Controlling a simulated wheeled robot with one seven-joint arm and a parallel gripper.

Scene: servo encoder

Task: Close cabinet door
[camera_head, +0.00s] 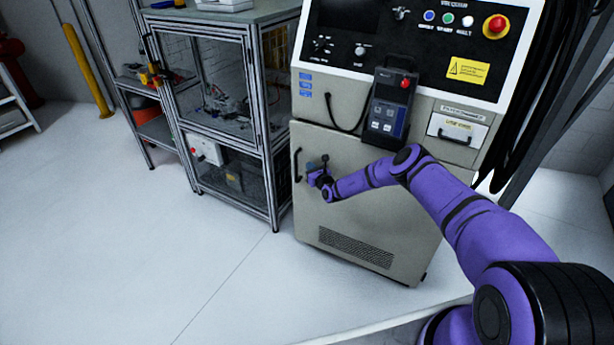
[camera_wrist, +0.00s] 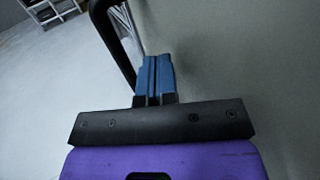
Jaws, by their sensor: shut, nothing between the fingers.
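The cabinet (camera_head: 360,185) is beige-grey, with a control panel on top. Its lower door (camera_head: 345,215) has a dark vertical handle (camera_head: 297,165) near its left edge and a vent grille low down. In the head view the door looks flush with the cabinet front, though I cannot tell if it is fully shut. My gripper (camera_head: 318,168) is in front of the door, just right of the handle. In the wrist view my gripper (camera_wrist: 153,75) has its blue fingers together and empty, close to the door surface (camera_wrist: 230,60). The handle (camera_wrist: 112,40) is left of the fingers; contact is unclear.
A metal-framed enclosure (camera_head: 215,110) with clear panels stands left of the cabinet. A teach pendant (camera_head: 388,105) hangs on the cabinet front above my arm. Black cables (camera_head: 535,80) hang at its right side. The white floor (camera_head: 130,250) at left is open.

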